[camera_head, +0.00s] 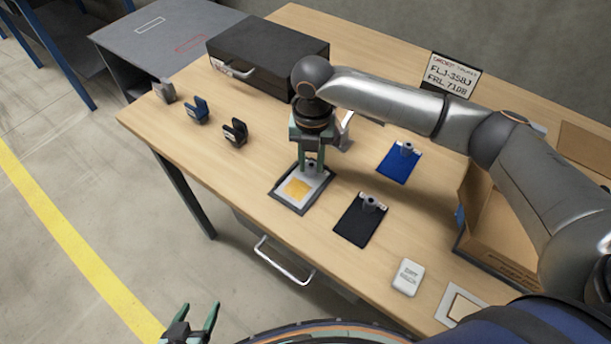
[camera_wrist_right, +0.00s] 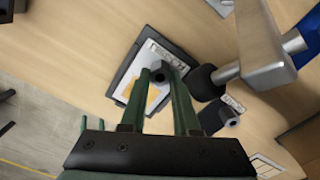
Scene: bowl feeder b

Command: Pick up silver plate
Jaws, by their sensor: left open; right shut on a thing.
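The silver plate (camera_head: 311,187) lies on a dark-framed spot near the middle of the wooden table, with a yellow patch on its near part and a small dark knob at its far end. It also shows in the right wrist view (camera_wrist_right: 150,62). My right gripper (camera_head: 312,172) points down over the plate's far end, shut on its knob. In the right wrist view, the fingers of my right gripper (camera_wrist_right: 165,80) stand either side of the knob. My left gripper (camera_head: 190,325) is open and empty, low at the left, off the table.
A blue plate (camera_head: 394,165) and a black plate (camera_head: 352,227) lie to the right. A cardboard box (camera_head: 492,225) stands at the right. Several small holders (camera_head: 235,133) line the left, before a black case (camera_head: 265,60). A white card (camera_head: 408,276) lies near the front edge.

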